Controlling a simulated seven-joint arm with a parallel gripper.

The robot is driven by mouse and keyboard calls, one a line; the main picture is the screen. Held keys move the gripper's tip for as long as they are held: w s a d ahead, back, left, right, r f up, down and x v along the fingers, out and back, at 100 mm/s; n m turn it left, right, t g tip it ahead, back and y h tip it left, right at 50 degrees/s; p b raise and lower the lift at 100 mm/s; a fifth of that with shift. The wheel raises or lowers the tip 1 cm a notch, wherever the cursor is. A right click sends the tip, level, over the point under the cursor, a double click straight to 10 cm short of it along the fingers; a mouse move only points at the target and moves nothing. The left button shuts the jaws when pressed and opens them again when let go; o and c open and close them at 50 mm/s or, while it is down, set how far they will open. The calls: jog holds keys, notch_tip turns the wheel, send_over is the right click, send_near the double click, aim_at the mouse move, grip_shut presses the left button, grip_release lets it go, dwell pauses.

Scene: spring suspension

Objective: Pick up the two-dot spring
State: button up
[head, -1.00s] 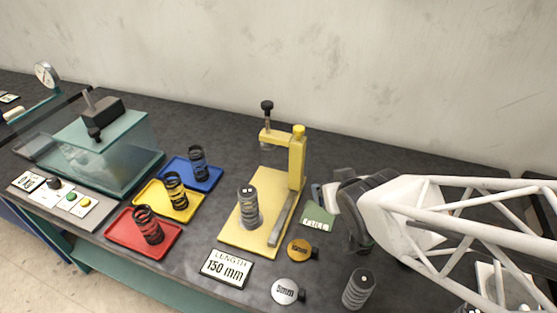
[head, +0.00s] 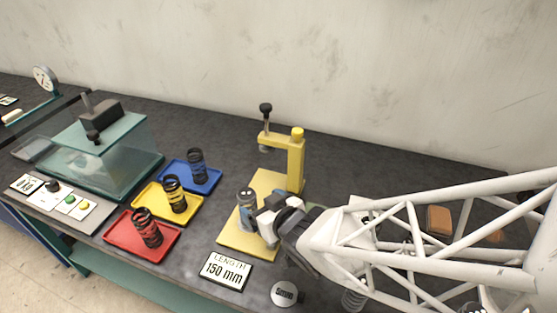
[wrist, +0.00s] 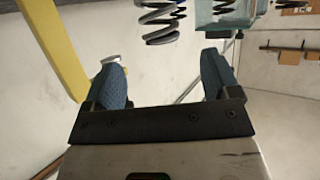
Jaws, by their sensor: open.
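A grey spring (head: 246,212) stands upright on the yellow plate of the gauge stand (head: 236,240). Pale dots show on its dark top, apparently two. My gripper (head: 266,220) is just right of this spring, low over the plate, and partly covers it. In the wrist view its blue-padded fingers (wrist: 163,78) are spread and nothing is between them. A dark coil (wrist: 160,22) shows beyond the fingertips, cut by the top edge; I cannot tell for sure which spring it is. Another grey spring (head: 353,300) is mostly hidden behind my arm.
The stand's yellow post (head: 297,160) rises behind my gripper. Springs stand on the red (head: 118,236), yellow (head: 150,196) and blue (head: 208,183) trays to the left. A "150 mm" sign (head: 226,270) and a "5mm" disc (head: 284,293) lie in front. A glass box (head: 130,140) stands farther left.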

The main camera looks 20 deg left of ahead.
aim_at(250, 197)
jog(key=shift+a, duration=0.1)
jog(key=shift+x, duration=1.2)
jog(key=shift+w, duration=0.1)
jog(key=shift+x, duration=2.6)
jog(key=shift+a+r, duration=0.1)
jog(key=c, duration=1.4)
